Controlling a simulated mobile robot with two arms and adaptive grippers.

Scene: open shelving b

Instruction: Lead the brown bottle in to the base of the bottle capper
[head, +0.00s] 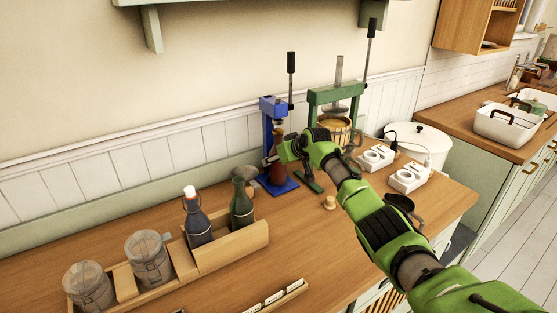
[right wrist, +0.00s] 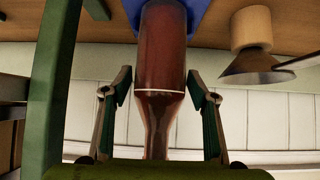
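The brown bottle (head: 278,163) stands upright at the blue bottle capper (head: 269,127) on the counter. In the right wrist view, which shows the scene upside down, the bottle (right wrist: 162,60) has its lower end at the blue base (right wrist: 205,10). My right gripper (head: 279,155) is beside the capper at the bottle. In the wrist view its two fingers (right wrist: 160,90) are apart, one on each side of the bottle, with gaps visible between fingers and glass. The exact seating of the bottle on the base is partly hidden. My left gripper is not seen.
A green press (head: 314,110) with a wooden tub stands just right of the capper. A wooden rack (head: 232,248) with two dark bottles and jars is at the front left. White appliances (head: 408,180) stand to the right. Counter between rack and capper is mostly clear.

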